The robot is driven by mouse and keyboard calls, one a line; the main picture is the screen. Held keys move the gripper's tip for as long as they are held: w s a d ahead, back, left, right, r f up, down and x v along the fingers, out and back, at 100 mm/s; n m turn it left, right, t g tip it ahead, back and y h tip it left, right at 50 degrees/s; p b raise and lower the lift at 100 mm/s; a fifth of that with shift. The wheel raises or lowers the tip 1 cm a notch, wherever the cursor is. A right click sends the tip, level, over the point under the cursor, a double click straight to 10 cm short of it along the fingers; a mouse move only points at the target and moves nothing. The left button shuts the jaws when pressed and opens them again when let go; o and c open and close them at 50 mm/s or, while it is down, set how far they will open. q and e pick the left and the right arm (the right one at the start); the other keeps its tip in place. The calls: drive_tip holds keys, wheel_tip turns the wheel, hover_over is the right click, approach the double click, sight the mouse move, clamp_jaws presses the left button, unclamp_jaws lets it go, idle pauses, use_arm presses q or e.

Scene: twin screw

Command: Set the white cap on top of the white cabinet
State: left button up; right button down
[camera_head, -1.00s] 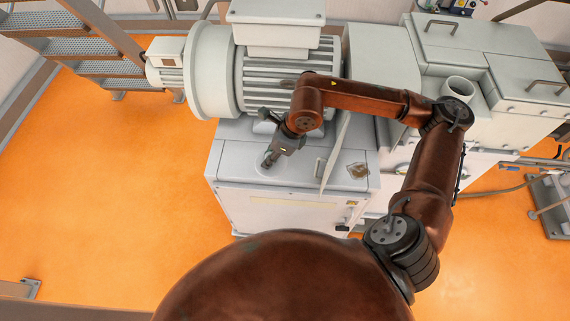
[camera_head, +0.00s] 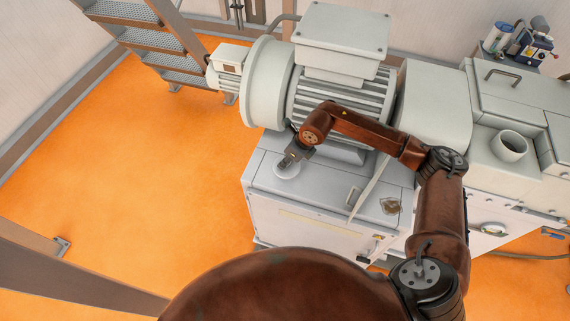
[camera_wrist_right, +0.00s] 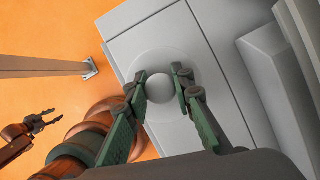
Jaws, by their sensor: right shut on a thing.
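The white cap (camera_head: 287,171) is a pale round disc at the left part of the top of the white cabinet (camera_head: 312,222). In the right wrist view the cap (camera_wrist_right: 159,60) has a round knob at its middle and lies flat against the cabinet top (camera_wrist_right: 128,38). My right gripper (camera_wrist_right: 160,80) is shut on the knob, one finger on each side; in the head view the right gripper (camera_head: 284,164) comes down on the cap from above. I cannot tell whether the cap's underside touches the cabinet. My left gripper (camera_wrist_right: 43,121) is open and empty over the orange floor.
A metal staircase (camera_head: 150,40) stands at the back left. The orange floor (camera_head: 150,165) to the left is clear.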

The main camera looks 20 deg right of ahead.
drive_tip(key=shift+w+a+f, duration=0.1)
drive_tip(key=shift+w+f, duration=0.25)
drive_tip(key=shift+f, duration=0.1)
wheel_tip(320, 180, down, 3)
drive_tip(key=shift+r+p, duration=0.15)
drive_tip(key=shift+p, duration=0.35)
drive_tip(key=shift+f, duration=0.3)
drive_tip(key=c, duration=1.7)
unclamp_jaws()
drive_tip(key=shift+r, duration=0.1)
drive_tip(key=shift+o, duration=0.2)
drive_tip(key=shift+r, duration=0.1)
